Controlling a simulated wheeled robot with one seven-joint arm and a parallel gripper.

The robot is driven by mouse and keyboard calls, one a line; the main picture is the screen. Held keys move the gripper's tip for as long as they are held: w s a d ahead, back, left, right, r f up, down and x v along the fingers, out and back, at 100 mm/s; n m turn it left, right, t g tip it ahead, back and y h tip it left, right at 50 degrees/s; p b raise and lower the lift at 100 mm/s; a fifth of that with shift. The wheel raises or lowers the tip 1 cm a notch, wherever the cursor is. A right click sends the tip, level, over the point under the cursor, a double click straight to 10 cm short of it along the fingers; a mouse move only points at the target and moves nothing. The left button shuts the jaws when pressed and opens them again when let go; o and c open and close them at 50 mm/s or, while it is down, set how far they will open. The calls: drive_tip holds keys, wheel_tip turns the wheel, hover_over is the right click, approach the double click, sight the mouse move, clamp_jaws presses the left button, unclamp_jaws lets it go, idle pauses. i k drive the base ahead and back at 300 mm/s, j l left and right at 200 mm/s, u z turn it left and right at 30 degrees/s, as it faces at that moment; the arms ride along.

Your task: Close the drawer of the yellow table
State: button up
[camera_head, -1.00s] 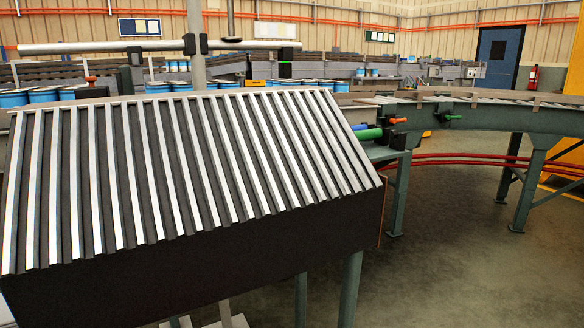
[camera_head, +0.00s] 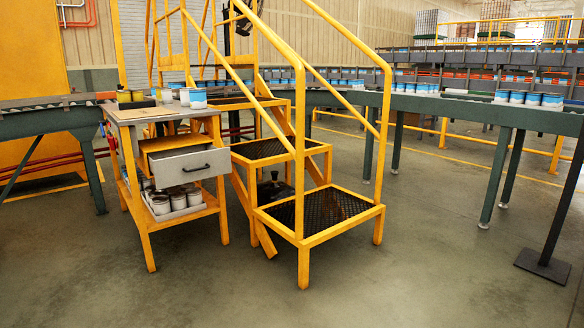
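The yellow table (camera_head: 138,196) stands at the left of the head view, with yellow legs and a light top. Its drawer (camera_head: 188,167) has a grey front and a dark bar handle (camera_head: 196,168). The drawer is pulled out, and its front stands clear of the table frame, facing right and toward me. Cans and small yellow items stand on the top. White cans sit in a tray (camera_head: 186,211) on the lower shelf. My gripper is not in view.
Yellow steps (camera_head: 318,214) with handrails stand just right of the table, close to the drawer. A conveyor (camera_head: 520,112) with cans runs behind and right. A dark post with a flat base (camera_head: 543,266) stands at far right. The floor in front is clear.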

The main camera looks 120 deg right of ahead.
sight(176, 167)
drive_tip(key=z, duration=3.4)
drive_tip(key=i+l, duration=0.1)
drive_tip(key=i, duration=0.5)
drive_tip(key=i+l, duration=0.15)
drive_tip(key=i, duration=0.4)
drive_tip(key=i+l+u, duration=0.1)
drive_tip(key=i, duration=0.5)
drive_tip(key=i+l, duration=0.2)
drive_tip(key=i, duration=0.4)
